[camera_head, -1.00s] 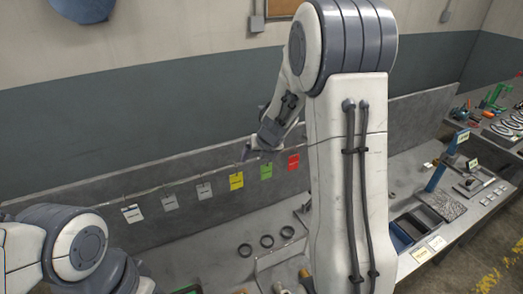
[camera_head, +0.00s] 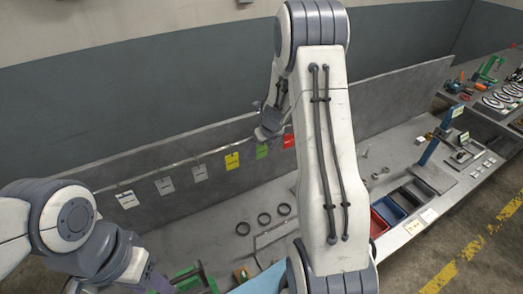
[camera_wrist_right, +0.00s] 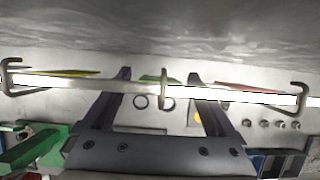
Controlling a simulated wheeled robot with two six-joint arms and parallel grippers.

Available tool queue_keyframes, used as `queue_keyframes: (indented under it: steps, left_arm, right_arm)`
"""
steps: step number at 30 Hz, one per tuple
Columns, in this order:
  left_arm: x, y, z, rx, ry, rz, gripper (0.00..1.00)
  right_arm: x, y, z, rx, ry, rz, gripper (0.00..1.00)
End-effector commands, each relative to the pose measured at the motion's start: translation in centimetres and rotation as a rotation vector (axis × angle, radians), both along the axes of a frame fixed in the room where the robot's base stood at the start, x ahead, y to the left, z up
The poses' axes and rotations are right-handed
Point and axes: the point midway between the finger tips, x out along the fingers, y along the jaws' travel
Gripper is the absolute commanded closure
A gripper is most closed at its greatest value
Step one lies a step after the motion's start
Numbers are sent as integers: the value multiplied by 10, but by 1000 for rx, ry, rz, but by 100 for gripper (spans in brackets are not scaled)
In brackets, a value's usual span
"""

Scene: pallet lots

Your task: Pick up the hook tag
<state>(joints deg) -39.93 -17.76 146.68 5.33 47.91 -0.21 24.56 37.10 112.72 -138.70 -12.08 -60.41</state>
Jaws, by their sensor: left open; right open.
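Several tags hang from hooks on a rail (camera_head: 150,174) along the grey back panel: a white one (camera_head: 127,199), two grey ones (camera_head: 165,186) (camera_head: 200,174), a yellow one (camera_head: 232,161), a green one (camera_head: 262,151) and a red one (camera_head: 288,141). My right gripper (camera_head: 266,134) is at the rail by the green tag. In the right wrist view its open fingers (camera_wrist_right: 160,92) stand either side of a hook (camera_wrist_right: 164,88), with the green tag (camera_wrist_right: 150,78) behind. The yellow (camera_wrist_right: 65,73) and red (camera_wrist_right: 240,86) tags lie outside the fingers.
Dark rings (camera_head: 264,218) lie on the bench below the tags. Red (camera_head: 378,223) and blue (camera_head: 390,210) bins and a blue post (camera_head: 430,150) stand on the right. A green fixture (camera_head: 190,279) is at the bottom. My right arm hides part of the bench.

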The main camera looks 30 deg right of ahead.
Motion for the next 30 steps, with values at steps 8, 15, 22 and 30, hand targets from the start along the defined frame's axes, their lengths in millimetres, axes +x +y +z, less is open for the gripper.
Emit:
queue_keyframes:
  steps: [8,15,22,30]
  left_arm:
    - [0,0,-5,0,0,1,50]
    - [0,0,-4,0,0,1,50]
    - [0,0,-4,0,0,1,50]
    - [0,0,-2,0,0,1,50]
  right_arm:
    - [8,1,-16,0,-1,2,9]
    - [8,1,-15,0,-1,1,55]
    - [8,1,-15,0,-2,1,100]
    - [8,1,-11,0,-2,1,100]
